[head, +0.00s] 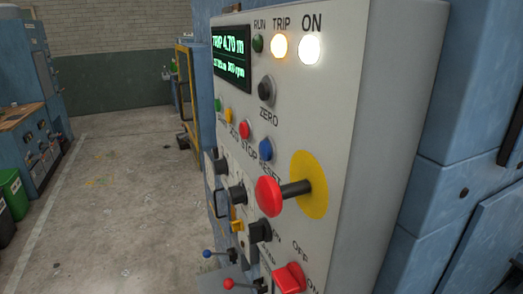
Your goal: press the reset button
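The blue reset button (265,150) sits on the grey control panel (340,125), with the label RESET just below it. It is the right end of a row with a green button (217,104), a yellow button (229,116) and a red stop button (244,129). The TRIP lamp (279,46) glows amber and the ON lamp (310,49) glows white. The RUN lamp (258,43) is dark green. The display (231,58) reads TRIP 4.70 m. Neither of my grippers is in view.
A red mushroom button (269,196) sticks out on a dark stem from a yellow disc (310,185), below the reset button. A black zero button (266,91) is above. Black knobs, a red switch (289,277) and ball-topped levers (229,283) project lower down. Open concrete floor (120,220) lies left.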

